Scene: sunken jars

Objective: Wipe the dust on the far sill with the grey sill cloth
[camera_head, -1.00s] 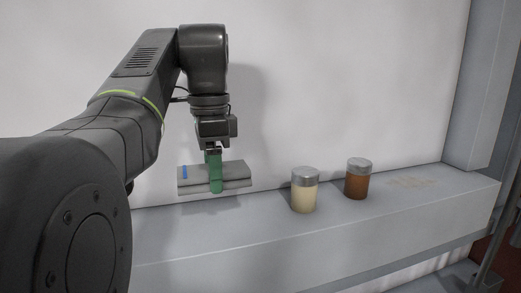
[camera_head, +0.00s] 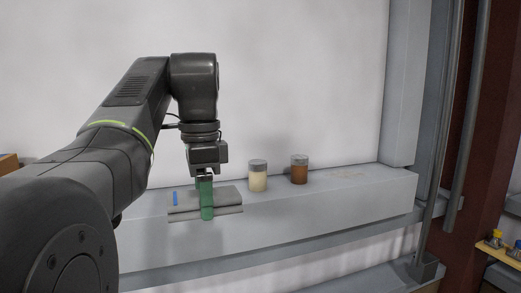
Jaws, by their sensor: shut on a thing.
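The grey sill cloth (camera_head: 228,198) is a folded grey pad with a small blue mark at its left end. My gripper (camera_head: 206,198), with green fingers, is shut on the cloth and holds it at the left part of the sill. Whether the cloth touches the sill I cannot tell. The far sill (camera_head: 350,201) is a long pale grey ledge. A faint tan dust patch (camera_head: 350,173) lies on its top near the right end, beyond the jars.
A jar with cream contents (camera_head: 258,178) and a jar with brown contents (camera_head: 299,171), both grey-lidded, stand upright on the sill between the cloth and the dust. A grey post (camera_head: 400,90) rises at the sill's right end. A wooden shelf (camera_head: 499,250) with small items is lower right.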

